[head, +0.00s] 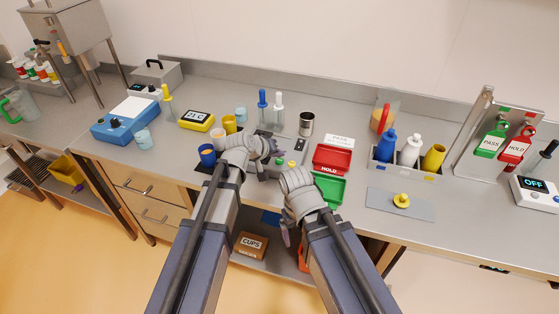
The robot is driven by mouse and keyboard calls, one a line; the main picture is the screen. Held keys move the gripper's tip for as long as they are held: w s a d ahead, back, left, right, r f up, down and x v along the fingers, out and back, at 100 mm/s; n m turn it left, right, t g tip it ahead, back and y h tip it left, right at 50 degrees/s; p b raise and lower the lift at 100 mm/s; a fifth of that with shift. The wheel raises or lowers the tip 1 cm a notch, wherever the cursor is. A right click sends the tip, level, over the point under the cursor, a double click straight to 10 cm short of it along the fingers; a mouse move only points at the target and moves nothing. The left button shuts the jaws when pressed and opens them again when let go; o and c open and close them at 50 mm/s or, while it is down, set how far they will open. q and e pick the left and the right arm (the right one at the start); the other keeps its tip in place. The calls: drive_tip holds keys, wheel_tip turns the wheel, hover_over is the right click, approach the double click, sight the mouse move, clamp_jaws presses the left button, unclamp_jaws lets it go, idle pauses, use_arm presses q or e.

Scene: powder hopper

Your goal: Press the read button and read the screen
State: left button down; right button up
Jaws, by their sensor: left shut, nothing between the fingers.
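A yellow instrument (197,119) with a lit screen stands left of centre; its small characters look like a temperature reading. A white box (537,190) at the right edge has a screen reading OFF. A grey unit (300,146) with a small dark panel lies at centre, partly hidden by my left gripper. My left gripper (277,150) is shut and empty over this area. My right gripper (287,236) points down at the bench's front edge; its fingers are unclear.
Red (332,158) and green (329,189) trays lie right of centre. A blue machine (122,121) stands left.

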sight(278, 163)
use_arm(q)
drive_tip(key=shift+f, duration=0.15)
idle(0.8)
drive_tip(key=shift+f+b, duration=0.3)
drive_tip(key=shift+b, duration=0.15)
drive_tip(key=shift+f+b, duration=0.35)
idle(0.4)
drive_tip(key=shift+r, duration=0.15)
drive_tip(key=shift+r+p, duration=0.7)
drive_tip(key=shift+p, duration=0.1)
wheel_tip(278, 163, up, 5)
drive_tip(key=p, duration=0.5)
idle(0.4)
